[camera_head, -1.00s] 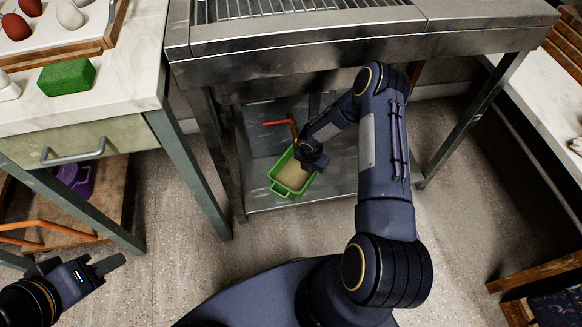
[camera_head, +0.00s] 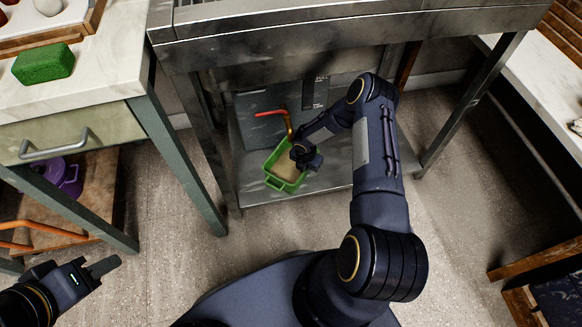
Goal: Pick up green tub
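The green tub (camera_head: 271,182) sits on the low metal shelf (camera_head: 325,183) under the steel counter. It is open at the top and holds something tan. My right gripper (camera_head: 303,163) is over the tub's right side; its fingers are hidden behind its own wrist, so I cannot tell whether they are open or touch the rim. My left gripper (camera_head: 103,266) is at the lower left, away from the tub. One finger of it shows clearly, and its opening is unclear.
A steel counter (camera_head: 300,46) overhangs the shelf. A red-handled pipe (camera_head: 272,113) stands behind the tub. A drawer table (camera_head: 80,133) with a green sponge (camera_head: 43,63) is at left, a purple pot (camera_head: 68,178) below it. Floor (camera_head: 180,250) between is clear.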

